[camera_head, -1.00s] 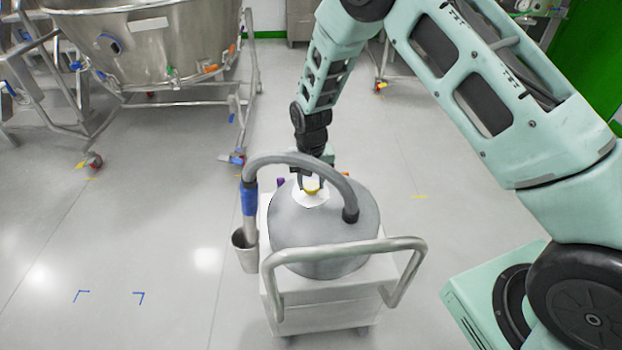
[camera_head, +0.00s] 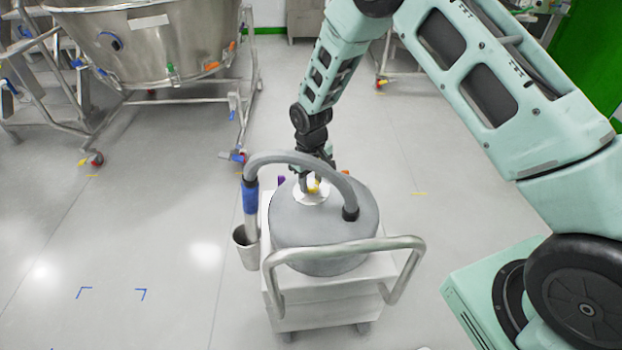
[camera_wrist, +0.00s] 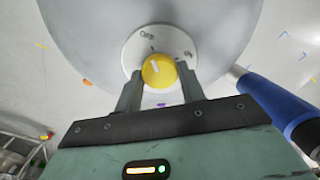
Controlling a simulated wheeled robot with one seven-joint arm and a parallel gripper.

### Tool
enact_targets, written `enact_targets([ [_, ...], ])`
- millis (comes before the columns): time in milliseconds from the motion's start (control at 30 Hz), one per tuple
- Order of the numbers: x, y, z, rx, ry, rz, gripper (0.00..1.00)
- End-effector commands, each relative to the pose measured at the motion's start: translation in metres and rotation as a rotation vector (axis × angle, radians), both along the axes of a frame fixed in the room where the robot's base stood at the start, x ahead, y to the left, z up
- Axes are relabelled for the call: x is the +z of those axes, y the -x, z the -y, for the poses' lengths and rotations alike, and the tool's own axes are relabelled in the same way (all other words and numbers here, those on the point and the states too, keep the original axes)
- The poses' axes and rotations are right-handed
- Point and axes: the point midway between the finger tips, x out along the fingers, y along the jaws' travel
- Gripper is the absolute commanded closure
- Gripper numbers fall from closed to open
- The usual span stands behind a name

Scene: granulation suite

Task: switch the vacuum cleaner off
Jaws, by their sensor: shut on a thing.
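The vacuum cleaner (camera_head: 318,232) is a grey drum on a white cart with a metal push handle. A yellow rotary knob (camera_wrist: 159,70) with a white pointer mark sits on a round white plate (camera_wrist: 186,43) on the drum's top. Lettering shows on the plate; one mark near the upper left seems to read "Off". The knob also shows small in the head view (camera_head: 313,187). My gripper (camera_wrist: 159,82) is shut on the knob, one finger on each side. In the wrist view the pointer slants toward the upper left. The gripper's tips are partly hidden in the head view.
A grey hose (camera_head: 300,158) arches over the drum close to my gripper, its blue-cuffed end in a metal cup (camera_head: 246,248) at left. A large steel vessel (camera_head: 150,45) on a wheeled frame stands behind left. Open floor lies around the cart.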

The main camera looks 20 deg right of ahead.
Motion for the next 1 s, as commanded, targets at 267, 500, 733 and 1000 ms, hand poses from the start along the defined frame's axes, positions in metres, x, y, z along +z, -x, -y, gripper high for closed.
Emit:
enact_targets([
  [267, 0.0, -0.001, 0.0, 0.011, 0.0, 0.002, 0.83],
  [500, 0.0, -0.001, 0.0, 0.01, 0.001, 0.001, 0.41],
  [733, 0.0, 0.0, 0.0, 0.009, 0.001, 0.001, 0.39],
  [1000, 0.02, -0.001, 0.0, 0.009, 0.0, 0.003, 0.39],
])
